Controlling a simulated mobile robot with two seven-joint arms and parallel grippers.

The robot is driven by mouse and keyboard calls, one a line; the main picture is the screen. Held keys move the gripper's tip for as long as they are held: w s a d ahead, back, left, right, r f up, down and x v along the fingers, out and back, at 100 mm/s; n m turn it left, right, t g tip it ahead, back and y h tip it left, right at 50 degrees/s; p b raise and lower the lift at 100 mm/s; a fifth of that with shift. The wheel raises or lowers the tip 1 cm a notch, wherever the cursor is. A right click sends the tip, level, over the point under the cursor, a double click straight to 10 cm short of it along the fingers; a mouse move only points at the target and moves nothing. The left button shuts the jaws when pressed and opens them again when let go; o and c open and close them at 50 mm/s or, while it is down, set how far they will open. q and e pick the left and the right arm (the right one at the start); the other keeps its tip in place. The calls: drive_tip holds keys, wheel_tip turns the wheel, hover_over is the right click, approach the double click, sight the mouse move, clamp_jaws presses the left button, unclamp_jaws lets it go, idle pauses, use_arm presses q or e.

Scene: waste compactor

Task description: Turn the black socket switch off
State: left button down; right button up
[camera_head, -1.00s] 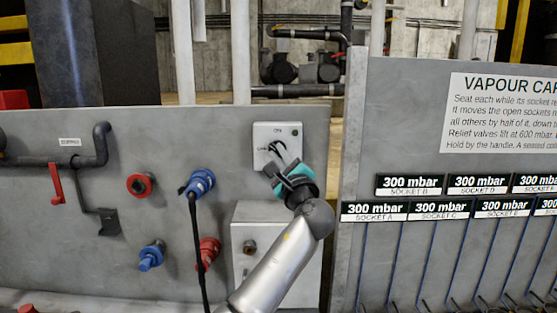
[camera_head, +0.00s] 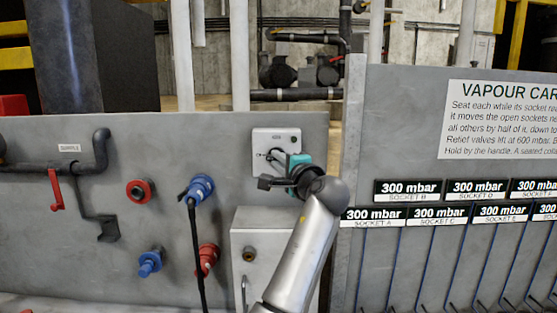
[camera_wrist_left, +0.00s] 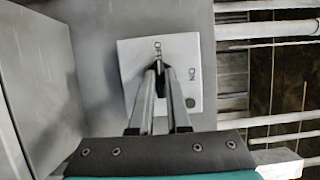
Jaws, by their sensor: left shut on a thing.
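The black switch handle (camera_wrist_left: 158,68) sits on a pale square plate (camera_head: 265,139) fixed to the grey panel. In the left wrist view, the plate (camera_wrist_left: 130,58) carries the word OFF near the top and ON at the right. The handle's visible end points up, close to the word OFF. My left gripper (camera_head: 277,160) is at the plate, and in the left wrist view its two fingers (camera_wrist_left: 159,88) are shut on the handle. The fingers hide much of the handle. My right gripper is not in view.
A blue plug (camera_head: 200,187) with a black cable, a red socket (camera_head: 140,190) and a grey cabinet (camera_head: 248,228) are close by on the panel. A red lever (camera_head: 56,190) hangs at the left. Signs reading 300 mbar (camera_head: 408,187) stand at the right.

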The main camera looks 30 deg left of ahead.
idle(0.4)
use_arm(q)
drive_tip(key=c, duration=0.9)
unclamp_jaws()
drive_tip(key=shift+s, duration=0.1)
drive_tip(key=b+v, duration=0.2)
drive_tip(key=v, duration=1.3)
drive_tip(key=shift+d+r+b, duration=0.1)
drive_tip(key=shift+b, duration=0.2)
